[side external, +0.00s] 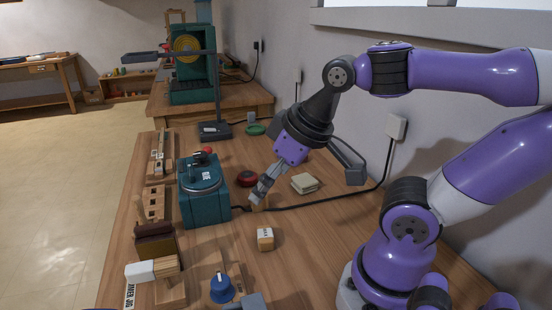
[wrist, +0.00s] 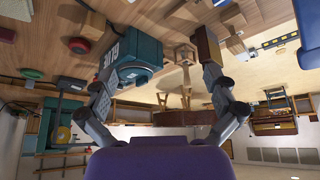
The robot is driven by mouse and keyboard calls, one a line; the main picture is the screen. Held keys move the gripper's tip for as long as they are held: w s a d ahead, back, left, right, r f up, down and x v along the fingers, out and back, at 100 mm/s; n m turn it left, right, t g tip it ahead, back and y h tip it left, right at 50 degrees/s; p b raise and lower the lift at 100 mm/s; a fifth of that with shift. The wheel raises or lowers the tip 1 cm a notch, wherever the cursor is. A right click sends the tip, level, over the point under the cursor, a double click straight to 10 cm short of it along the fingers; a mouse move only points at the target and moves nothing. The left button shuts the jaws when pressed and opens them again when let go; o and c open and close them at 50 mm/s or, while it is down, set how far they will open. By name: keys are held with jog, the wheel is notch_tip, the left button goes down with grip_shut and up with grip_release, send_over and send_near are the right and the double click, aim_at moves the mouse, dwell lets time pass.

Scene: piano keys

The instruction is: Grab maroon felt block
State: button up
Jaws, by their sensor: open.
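A dark brown-maroon block (side external: 155,240) lies near the left front edge of the bench, in front of a wooden rack with holes. In the wrist view, a brown block (wrist: 209,45) shows at the tip of the right finger; I cannot tell whether it is the same block or whether they touch. My gripper (side external: 258,192) is low over the middle of the bench, right of the teal machine and well apart from the dark block. In the wrist view, my gripper (wrist: 160,75) is open with its fingers wide apart.
The teal machine (side external: 205,190) stands between my gripper and the bench's left edge. A dark red round thing (side external: 247,178), a pale stack (side external: 305,183), a tan-and-white cube (side external: 265,238) and a blue knob (side external: 221,289) are around. A black cable crosses the bench. Clear wood lies front right.

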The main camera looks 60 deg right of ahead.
jog(key=w+d+m+h, duration=0.1)
jog(key=w+d+m, duration=0.3)
jog(key=d, duration=0.5)
jog(key=w+d+m+h, duration=0.1)
jog(key=w+d+h, duration=0.1)
jog(key=w+d, duration=0.55)
jog(key=s+d+f+m, duration=0.1)
jog(key=d+f, duration=0.2)
jog(key=d, duration=0.4)
jog(key=s+d+f+m+g, duration=0.1)
jog(key=d+f, duration=0.3)
jog(key=d, duration=0.3)
jog(key=s+d+f+m+h, duration=0.1)
jog(key=d+f+m, duration=0.1)
jog(key=d+f, duration=0.2)
jog(key=shift+d+f, duration=0.15)
jog(key=shift+d, duration=1.25)
jog(key=shift+x, duration=3.15)
jog(key=shift+s, duration=0.15)
jog(key=c, duration=0.8)
